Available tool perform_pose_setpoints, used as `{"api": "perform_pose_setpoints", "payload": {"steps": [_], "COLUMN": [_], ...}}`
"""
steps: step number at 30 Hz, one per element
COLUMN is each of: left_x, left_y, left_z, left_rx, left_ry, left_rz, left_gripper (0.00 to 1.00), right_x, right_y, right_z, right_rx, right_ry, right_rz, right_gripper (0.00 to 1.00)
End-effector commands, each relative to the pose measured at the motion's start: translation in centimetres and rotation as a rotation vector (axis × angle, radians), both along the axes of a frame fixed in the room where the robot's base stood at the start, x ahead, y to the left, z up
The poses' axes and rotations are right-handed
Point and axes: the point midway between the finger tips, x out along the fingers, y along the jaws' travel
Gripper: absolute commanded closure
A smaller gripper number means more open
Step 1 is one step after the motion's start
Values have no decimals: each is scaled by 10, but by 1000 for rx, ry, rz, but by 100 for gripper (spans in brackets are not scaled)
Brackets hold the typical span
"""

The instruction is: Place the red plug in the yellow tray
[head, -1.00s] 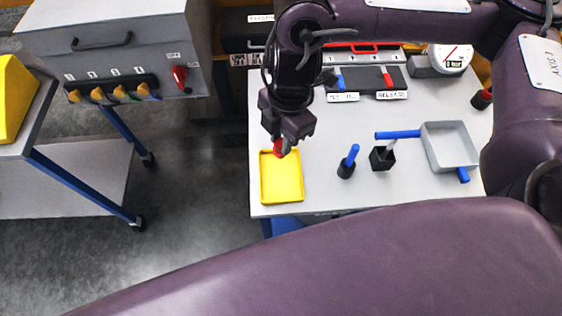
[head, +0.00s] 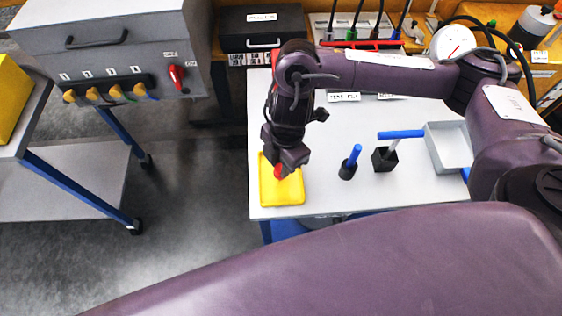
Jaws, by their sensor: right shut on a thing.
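The yellow tray (head: 284,201) lies at the front left corner of the white table. My right gripper (head: 284,167) points down over the tray's back half. It is shut on the red plug (head: 280,172), of which only a small red part shows below the fingers. The plug is over or inside the tray; I cannot tell whether it touches the tray floor. My left gripper is out of view.
Right of the tray stand a black holder with a blue handle (head: 348,165) and a black block (head: 384,159) with a tool in it. A blue rod (head: 401,134) lies beside a grey tray (head: 449,148). A grey cabinet (head: 110,50) stands left, across a floor gap.

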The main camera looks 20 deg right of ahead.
Motion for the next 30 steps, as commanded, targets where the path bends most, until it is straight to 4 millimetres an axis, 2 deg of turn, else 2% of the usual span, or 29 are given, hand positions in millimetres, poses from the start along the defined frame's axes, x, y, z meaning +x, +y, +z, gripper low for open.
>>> {"api": "perform_pose_setpoints", "payload": {"steps": [4,5,10,17,21,25,30], "left_x": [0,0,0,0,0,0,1], "left_y": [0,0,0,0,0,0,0], "left_z": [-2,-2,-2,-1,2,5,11], "left_rx": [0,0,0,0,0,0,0], "left_ry": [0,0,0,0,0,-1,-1], "left_rz": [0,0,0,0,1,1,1], "left_gripper": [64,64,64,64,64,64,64], "right_x": [0,0,0,0,1,2,4], "right_y": [0,0,0,0,0,-2,-7], "right_z": [-4,-4,-3,-3,5,22,56], "right_rx": [0,0,0,0,1,0,-1], "right_ry": [1,1,1,0,-2,-4,-7], "right_rz": [0,0,0,0,0,2,0], "right_gripper": [98,76,55,55,55,55,55]}}
